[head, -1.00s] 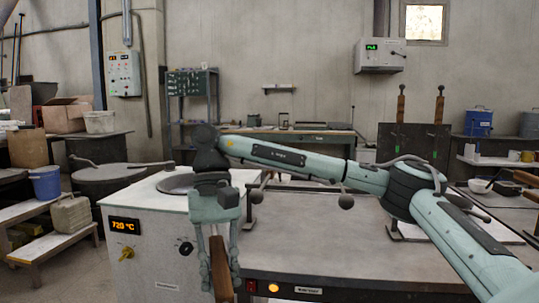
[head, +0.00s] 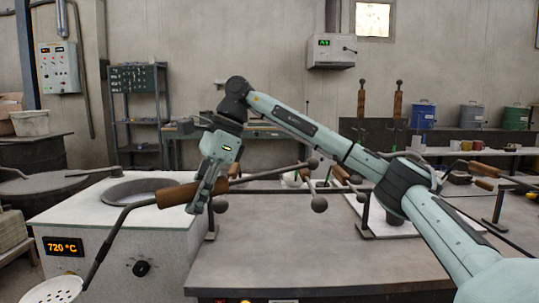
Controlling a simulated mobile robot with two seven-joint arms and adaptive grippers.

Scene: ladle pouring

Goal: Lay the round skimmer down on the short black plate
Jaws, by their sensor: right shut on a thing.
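The round skimmer has a pale perforated disc (head: 54,290), cut off by the lower left edge, on a dark bent rod (head: 106,248) with a wooden handle (head: 176,195). My right gripper (head: 203,192) is shut on that handle. The handle passes in front of the furnace top, with the rod running down left past the furnace's front. I cannot make out the short black plate with certainty. My left gripper is not in view.
The furnace (head: 100,225) has a round opening (head: 142,190) and a 720 °C display. A grey table (head: 300,255) has clear room in front. More wooden-handled tools lie at right (head: 484,168).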

